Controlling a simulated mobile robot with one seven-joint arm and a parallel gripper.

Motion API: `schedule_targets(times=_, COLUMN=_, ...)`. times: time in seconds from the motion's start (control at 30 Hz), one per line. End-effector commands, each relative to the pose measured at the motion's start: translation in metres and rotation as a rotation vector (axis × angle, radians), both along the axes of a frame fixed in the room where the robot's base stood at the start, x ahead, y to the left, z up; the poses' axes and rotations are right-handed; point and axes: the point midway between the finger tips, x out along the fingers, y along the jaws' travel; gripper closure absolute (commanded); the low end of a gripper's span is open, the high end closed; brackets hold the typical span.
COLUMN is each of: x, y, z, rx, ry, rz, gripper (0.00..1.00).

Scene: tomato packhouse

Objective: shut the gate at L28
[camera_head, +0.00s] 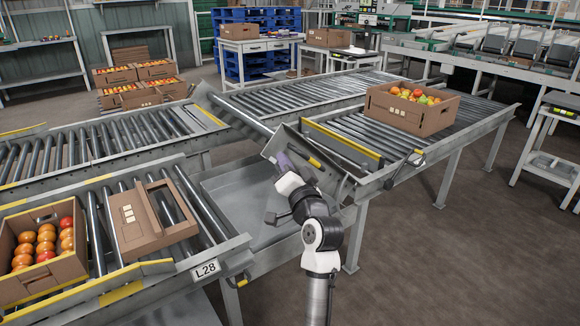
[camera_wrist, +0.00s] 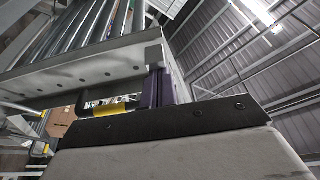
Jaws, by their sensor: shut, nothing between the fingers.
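The L28 label (camera_head: 206,269) is on the end of the near left conveyor. To its right is a gap in the roller line, with a grey sheet-metal surface (camera_head: 236,190) low inside it. The gate (camera_head: 272,150), a grey metal-framed section, stands tilted up at the right side of this gap. A yellow grip (camera_head: 314,162) is on the gate; a yellow grip on a black bracket also shows in the wrist view (camera_wrist: 112,108). My gripper (camera_head: 283,161) is shut and empty, close against the gate's frame. Its purple fingers (camera_wrist: 156,88) are beside the frame's corner; contact is unclear.
A crate of tomatoes (camera_head: 66,268) and an empty-looking cardboard box (camera_head: 150,237) sit on the left conveyor. Another tomato crate (camera_head: 411,112) sits on the right conveyor. A second roller line (camera_head: 120,132) runs behind. The floor at right (camera_head: 430,260) is clear.

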Motion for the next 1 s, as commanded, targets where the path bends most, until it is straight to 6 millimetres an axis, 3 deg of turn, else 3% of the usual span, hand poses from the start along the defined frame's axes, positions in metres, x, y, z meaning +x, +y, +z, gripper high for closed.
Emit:
schedule_targets(times=0.67, x=0.003, y=0.002, z=0.000, rx=-0.009, ry=-0.006, rz=0.000, gripper=1.00)
schedule_targets(times=0.87, x=0.002, y=0.002, z=0.030, rx=-0.008, ry=-0.010, rz=-0.001, gripper=1.00)
schedule_targets(times=1.0, x=0.002, y=0.002, z=0.065, rx=-0.010, ry=-0.011, rz=-0.001, gripper=1.00)
